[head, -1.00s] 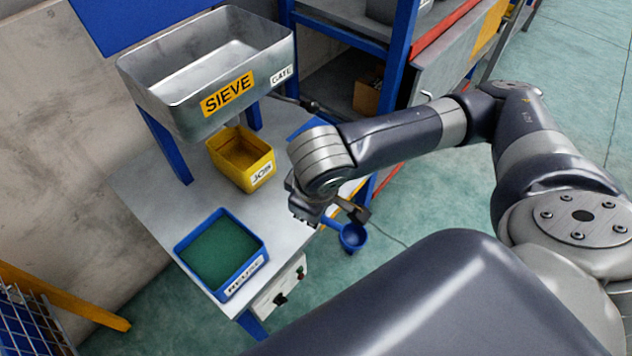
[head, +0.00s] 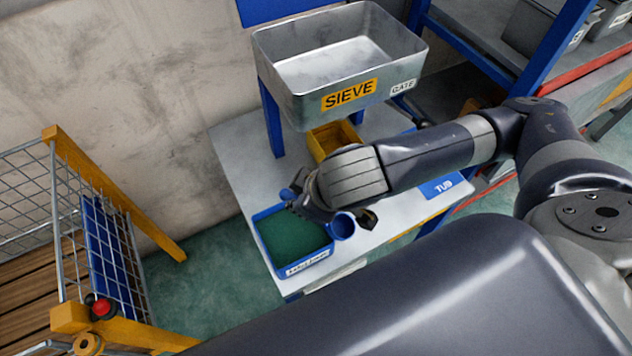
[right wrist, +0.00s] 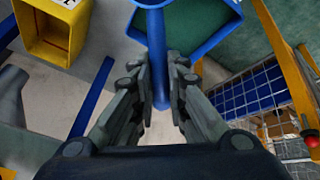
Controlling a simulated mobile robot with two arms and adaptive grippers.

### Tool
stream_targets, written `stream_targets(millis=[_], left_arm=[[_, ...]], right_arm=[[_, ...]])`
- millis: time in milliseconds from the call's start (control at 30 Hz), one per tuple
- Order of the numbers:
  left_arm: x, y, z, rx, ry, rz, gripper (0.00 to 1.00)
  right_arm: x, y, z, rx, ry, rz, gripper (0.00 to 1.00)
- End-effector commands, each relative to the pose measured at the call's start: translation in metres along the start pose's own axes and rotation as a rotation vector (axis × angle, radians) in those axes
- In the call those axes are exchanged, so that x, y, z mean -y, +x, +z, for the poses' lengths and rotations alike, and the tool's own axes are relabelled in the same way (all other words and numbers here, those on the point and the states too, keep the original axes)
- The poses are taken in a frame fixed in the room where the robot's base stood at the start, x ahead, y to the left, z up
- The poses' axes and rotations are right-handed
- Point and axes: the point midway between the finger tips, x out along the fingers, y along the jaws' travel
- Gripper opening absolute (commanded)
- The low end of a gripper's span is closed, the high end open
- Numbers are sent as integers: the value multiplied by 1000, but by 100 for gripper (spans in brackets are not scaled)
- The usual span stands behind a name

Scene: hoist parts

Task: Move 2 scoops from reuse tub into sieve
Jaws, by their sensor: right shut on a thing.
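The blue reuse tub (head: 262,247) holds green material and sits at the table's front left corner. The grey metal sieve (head: 300,106) stands raised on blue legs at the back of the table. My right gripper (head: 335,212) is over the right side of the tub, shut on a blue scoop (head: 342,227). The scoop's cup shows beside the tub's right edge; whether anything is in it I cannot tell. In the right wrist view the scoop's handle (right wrist: 157,50) runs between the fingers, and the tub (right wrist: 218,38) shows just beyond. My left gripper is not in view.
A yellow tub (head: 322,148) stands below the sieve, partly hidden by my right arm. A blue mat marked TUB (head: 445,187) lies at the table's right. A yellow-framed wire cage (head: 100,230) with a red button stands left. Blue shelving (head: 545,75) is at right.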

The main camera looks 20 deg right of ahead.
Motion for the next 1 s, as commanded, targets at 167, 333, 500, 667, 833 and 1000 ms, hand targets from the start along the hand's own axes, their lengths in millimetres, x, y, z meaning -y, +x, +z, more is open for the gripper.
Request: stream_targets(millis=[167, 333, 500, 667, 833, 1000], left_arm=[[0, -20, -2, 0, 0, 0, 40], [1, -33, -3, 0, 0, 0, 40], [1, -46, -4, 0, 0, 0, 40], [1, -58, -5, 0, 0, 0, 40], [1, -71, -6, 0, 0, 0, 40], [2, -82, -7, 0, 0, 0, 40]], right_arm=[[21, 0, -8, -76, -215, -113, 0], [37, 3, -15, -151, -412, -218, 0], [50, 4, -21, -215, -584, -318, 0], [59, 6, -25, -269, -725, -408, 0], [66, 8, -28, -323, -862, -502, 0], [70, 11, -30, -367, -970, -581, 0]])
